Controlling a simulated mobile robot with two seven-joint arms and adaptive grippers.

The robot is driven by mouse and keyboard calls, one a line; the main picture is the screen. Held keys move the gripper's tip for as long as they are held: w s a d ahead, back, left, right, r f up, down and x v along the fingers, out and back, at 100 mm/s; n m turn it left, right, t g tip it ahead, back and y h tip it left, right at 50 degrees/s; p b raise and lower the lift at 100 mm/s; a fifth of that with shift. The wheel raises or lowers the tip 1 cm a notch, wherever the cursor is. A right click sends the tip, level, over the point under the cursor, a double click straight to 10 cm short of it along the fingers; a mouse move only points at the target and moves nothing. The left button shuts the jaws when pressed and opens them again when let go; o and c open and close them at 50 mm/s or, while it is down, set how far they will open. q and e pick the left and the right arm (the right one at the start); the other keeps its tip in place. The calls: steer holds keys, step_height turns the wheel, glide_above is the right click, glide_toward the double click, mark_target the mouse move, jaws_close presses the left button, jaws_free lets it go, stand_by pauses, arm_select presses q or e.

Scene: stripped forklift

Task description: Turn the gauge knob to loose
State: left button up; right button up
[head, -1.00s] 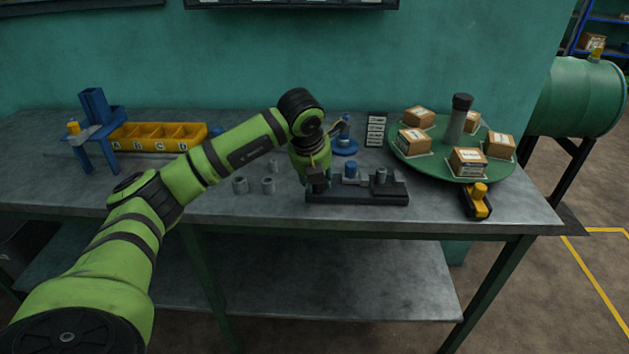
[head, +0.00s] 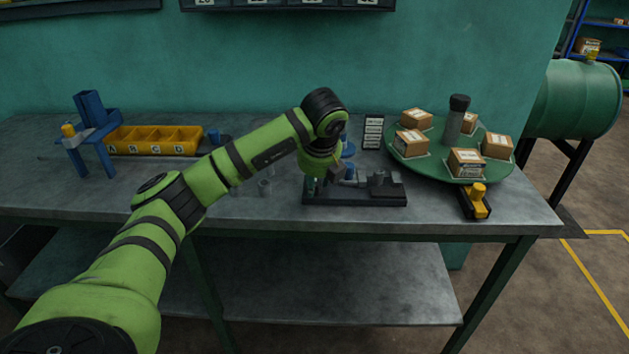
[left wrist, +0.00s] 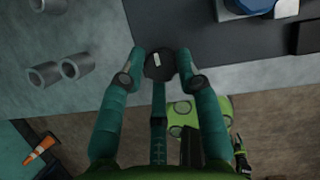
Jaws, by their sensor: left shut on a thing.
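The gauge knob (left wrist: 158,65) is a dark, many-sided knob with a short white mark, at the top middle of the left wrist view. It sits at the left end of a black fixture plate (head: 352,199) near the bench's front. My left gripper (left wrist: 160,62) points down over it, with one teal fingertip on each side, shut on the knob. The white mark is slightly tilted in the left wrist view. In the head view my left gripper (head: 312,186) mostly hides the knob. I see no readable loose label. My right gripper is in neither view.
On the plate, right of the gripper, stand a blue-topped part (head: 349,174) and a grey block (head: 381,184). A green turntable (head: 452,160) with boxes is at the right, a yellow bin (head: 155,140) at the back left.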

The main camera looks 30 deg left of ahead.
arm_select(q)
steer(key=shift+w+a+r, duration=0.1)
steer(key=shift+w+r, duration=0.1)
steer(key=shift+r, duration=0.2)
steer(key=o, duration=1.1)
steer(key=shift+w, duration=0.1)
steer(key=shift+f, duration=0.25)
steer(key=v, duration=1.2)
